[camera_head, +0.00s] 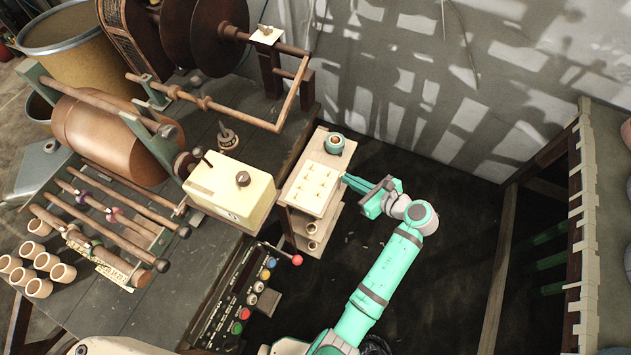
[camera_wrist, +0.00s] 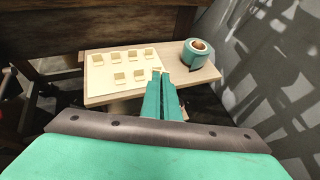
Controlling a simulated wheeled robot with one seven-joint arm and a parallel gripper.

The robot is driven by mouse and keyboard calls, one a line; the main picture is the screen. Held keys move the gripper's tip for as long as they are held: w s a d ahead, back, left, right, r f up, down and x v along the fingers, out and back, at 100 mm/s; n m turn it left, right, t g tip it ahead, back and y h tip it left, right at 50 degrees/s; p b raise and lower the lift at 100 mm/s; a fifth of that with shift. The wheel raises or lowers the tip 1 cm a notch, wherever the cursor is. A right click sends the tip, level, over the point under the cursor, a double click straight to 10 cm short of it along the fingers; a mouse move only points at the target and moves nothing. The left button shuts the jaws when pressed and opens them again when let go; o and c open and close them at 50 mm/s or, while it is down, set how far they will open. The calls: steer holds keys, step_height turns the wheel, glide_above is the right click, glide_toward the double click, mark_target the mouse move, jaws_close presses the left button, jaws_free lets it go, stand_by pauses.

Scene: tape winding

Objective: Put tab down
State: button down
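A cream board (camera_head: 312,184) with several small tabs on it lies on top of a small wooden stand beside the workbench. In the wrist view the same board (camera_wrist: 93,72) shows the tabs in two rows. My gripper (camera_head: 348,181) reaches the right edge of this stand from the right. In the wrist view its teal fingers (camera_wrist: 160,74) are close together over the board's near right part. A small cream tab (camera_wrist: 156,71) shows at the fingertips, mostly hidden by them. I cannot tell whether this tab touches the board.
A teal tape roll (camera_wrist: 198,48) stands on the stand's far right corner, right of my fingers. A cream box (camera_head: 232,190) with a knob stands on the bench to the left. A control panel (camera_head: 240,295) with coloured buttons is below. The floor right of the stand is clear.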

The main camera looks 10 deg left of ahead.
steer(key=w+a+r+n+g+h, duration=0.1)
steer(key=a+r+n+g+h, duration=0.15)
steer(key=a+r, duration=0.45)
steer(key=w+a+r+n+g+h, duration=0.1)
steer(key=a+r+n+g, duration=0.3)
steer(key=a, duration=0.5)
steer(key=n+h, duration=0.3)
steer(key=h, duration=0.9)
glide_above(316, 204)
steer(key=a, duration=0.2)
step_height(316, 204, down, 4)
steer(key=f, duration=0.9)
steer(key=shift+s+f, duration=0.2)
steer(key=shift+f, duration=0.1)
steer(key=c, duration=2)
jaws_free()
steer(key=shift+c, duration=0.2)
